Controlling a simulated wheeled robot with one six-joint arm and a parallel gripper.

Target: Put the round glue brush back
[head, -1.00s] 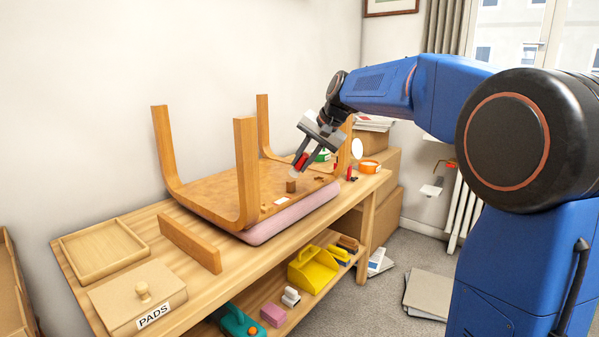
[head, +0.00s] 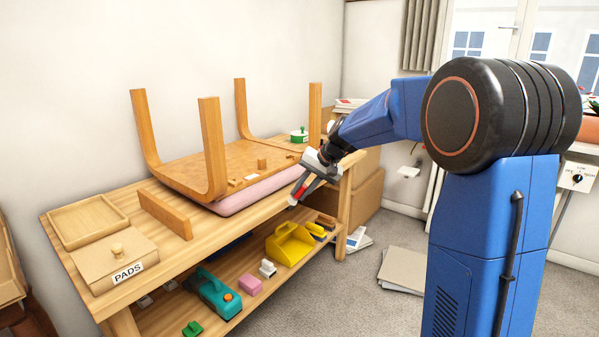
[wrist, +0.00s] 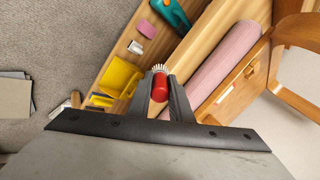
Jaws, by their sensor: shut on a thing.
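My gripper (head: 304,186) is shut on the round glue brush (head: 299,190), which has a red handle and a ring of pale bristles. In the wrist view the brush (wrist: 159,88) sits between the two fingers, bristles pointing away from me. In the head view it tilts down to the left, in front of the bench's front edge and above the level of the lower shelf. A green round pot (head: 299,136) stands at the far end of the bench, behind the upturned wooden furniture (head: 210,165).
The workbench (head: 110,290) carries a pink pad (head: 255,193), an empty wooden tray (head: 88,222) and a lidded PADS box (head: 112,262). The lower shelf holds a yellow scoop (head: 288,245), a pink block (head: 250,286) and a teal tool (head: 215,295).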

